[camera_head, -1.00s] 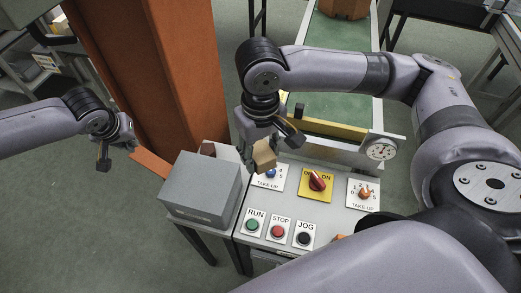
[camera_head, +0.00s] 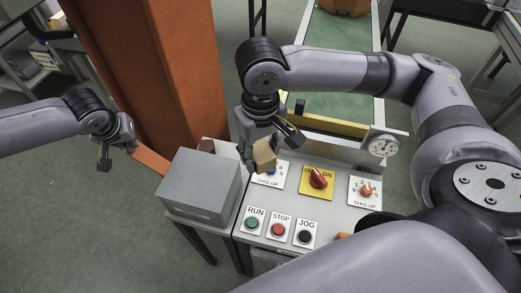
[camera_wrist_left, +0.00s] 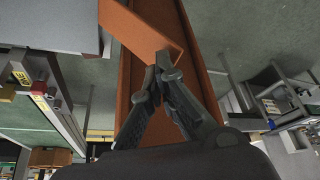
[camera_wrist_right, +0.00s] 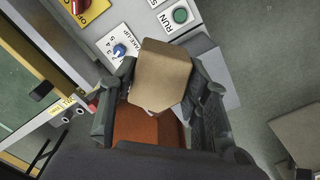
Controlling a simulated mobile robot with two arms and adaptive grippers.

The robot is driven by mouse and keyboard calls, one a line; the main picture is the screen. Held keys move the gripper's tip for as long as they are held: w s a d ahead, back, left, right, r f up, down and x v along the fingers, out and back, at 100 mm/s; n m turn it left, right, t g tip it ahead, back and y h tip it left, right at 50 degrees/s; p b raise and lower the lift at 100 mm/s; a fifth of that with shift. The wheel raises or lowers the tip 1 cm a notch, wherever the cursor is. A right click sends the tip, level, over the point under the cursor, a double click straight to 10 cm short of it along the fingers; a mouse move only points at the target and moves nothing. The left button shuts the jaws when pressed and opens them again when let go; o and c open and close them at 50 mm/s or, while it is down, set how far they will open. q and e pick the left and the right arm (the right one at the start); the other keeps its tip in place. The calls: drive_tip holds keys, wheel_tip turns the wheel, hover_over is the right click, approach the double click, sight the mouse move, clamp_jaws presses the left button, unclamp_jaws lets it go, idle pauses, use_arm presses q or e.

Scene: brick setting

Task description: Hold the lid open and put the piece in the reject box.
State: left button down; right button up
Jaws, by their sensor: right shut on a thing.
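The grey box (camera_head: 200,183), which I take as the reject box, stands left of the control panel; its top looks closed. A flat orange-brown bar (camera_head: 151,163) sticks out from its far left side; it also shows in the left wrist view (camera_wrist_left: 140,30). My left gripper (camera_head: 104,160) is at the bar's outer end. Its fingers (camera_wrist_left: 163,68) look closed together by the bar's end; I cannot tell if they touch it. My right gripper (camera_head: 256,150) is shut on the tan block-like piece (camera_head: 264,155), above the panel right of the box. The piece fills its jaws (camera_wrist_right: 160,78).
The control panel (camera_head: 292,205) has RUN, STOP and JOG buttons and several knobs. A dial gauge (camera_head: 383,147) and yellow rail (camera_head: 325,124) stand behind it, before a green conveyor. An orange column (camera_head: 165,80) rises behind the box. Floor left of the box is clear.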

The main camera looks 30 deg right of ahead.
sight(261, 152)
use_arm(q)
drive_tip(key=shift+f, duration=0.1)
idle(0.5)
